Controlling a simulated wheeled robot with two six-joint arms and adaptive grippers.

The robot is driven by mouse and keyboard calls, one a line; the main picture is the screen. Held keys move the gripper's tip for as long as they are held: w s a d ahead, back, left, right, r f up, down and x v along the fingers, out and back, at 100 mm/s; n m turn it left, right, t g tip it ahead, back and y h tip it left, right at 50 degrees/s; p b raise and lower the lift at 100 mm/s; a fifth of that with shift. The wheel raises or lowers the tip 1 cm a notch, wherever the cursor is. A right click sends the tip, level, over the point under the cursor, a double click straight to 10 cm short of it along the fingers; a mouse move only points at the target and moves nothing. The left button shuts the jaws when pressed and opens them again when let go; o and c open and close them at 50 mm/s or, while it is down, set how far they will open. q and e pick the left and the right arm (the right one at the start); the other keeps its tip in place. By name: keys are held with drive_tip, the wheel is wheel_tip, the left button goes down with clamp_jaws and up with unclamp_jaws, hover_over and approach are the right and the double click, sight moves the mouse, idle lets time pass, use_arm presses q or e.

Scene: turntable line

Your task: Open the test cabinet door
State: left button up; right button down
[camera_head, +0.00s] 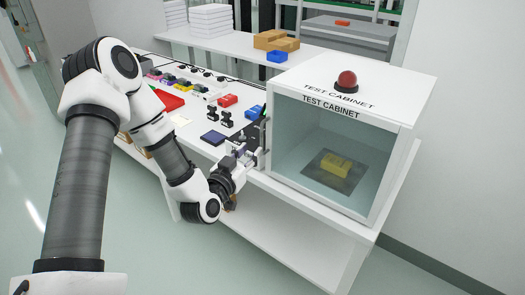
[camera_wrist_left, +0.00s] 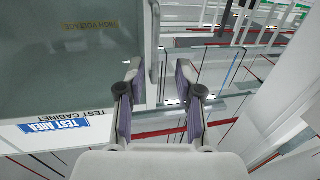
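The white test cabinet (camera_head: 400,95) stands at the right end of the bench, with a red lamp on top. Its clear glass door (camera_head: 300,145) looks shut in the front frame. The door handle (camera_head: 263,135) is at the door's left edge; it also shows as an upright bar in the left wrist view (camera_wrist_left: 153,45). My left gripper (camera_head: 243,156) is just left of the handle. In the left wrist view the gripper (camera_wrist_left: 158,75) is open, with the handle's bar ahead between its fingers; contact cannot be told. My right gripper is not in view.
A yellow block (camera_head: 336,165) lies on a dark plate inside the cabinet. Left of the cabinet, the bench holds a red tray (camera_head: 168,101), a blue-topped device (camera_head: 213,137) and small parts. Floor in front is clear.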

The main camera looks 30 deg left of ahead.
sight(261, 140)
use_arm(q)
drive_tip(key=w, duration=0.6)
drive_tip(key=shift+w+r+p, duration=0.2)
drive_tip(key=shift+r+p, duration=0.1)
drive_tip(key=shift+p, duration=0.1)
drive_tip(key=shift+w+a+f, duration=0.1)
drive_tip(key=shift+w+a, duration=0.1)
drive_tip(key=shift+w, duration=0.05)
drive_tip(key=shift+s, duration=0.15)
drive_tip(key=shift+d, duration=0.1)
clamp_jaws()
